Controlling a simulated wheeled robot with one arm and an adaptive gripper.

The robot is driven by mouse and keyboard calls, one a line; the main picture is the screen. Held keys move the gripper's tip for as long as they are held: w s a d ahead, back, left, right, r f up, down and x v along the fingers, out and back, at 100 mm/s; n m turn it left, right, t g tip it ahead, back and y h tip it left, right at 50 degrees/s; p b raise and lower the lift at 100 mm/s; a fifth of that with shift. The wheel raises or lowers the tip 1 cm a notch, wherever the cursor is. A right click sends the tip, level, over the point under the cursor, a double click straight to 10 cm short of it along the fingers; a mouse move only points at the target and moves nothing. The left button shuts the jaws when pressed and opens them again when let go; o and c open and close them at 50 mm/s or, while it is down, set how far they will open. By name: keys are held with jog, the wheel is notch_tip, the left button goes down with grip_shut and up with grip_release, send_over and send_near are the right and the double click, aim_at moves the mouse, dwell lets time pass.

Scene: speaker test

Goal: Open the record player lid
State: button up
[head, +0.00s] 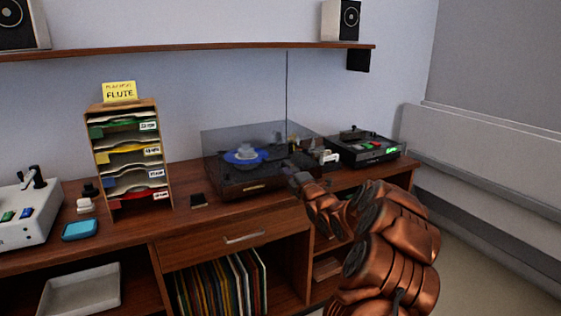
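The record player (238,186) stands on the wooden cabinet, with a brown base and a blue-labelled platter. Its smoky see-through lid (222,142) shows above the base; I cannot tell clearly whether it is fully down. My copper arm reaches in from the lower right.
A dark deck (365,148) stands right of the player. A shelf (190,49) with speakers runs above. The drawer (228,243) below is shut.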

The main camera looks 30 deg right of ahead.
aim_at(281, 159)
jog(key=shift+p+x, duration=0.35)
jog(key=shift+x, duration=2.6)
grip_shut()
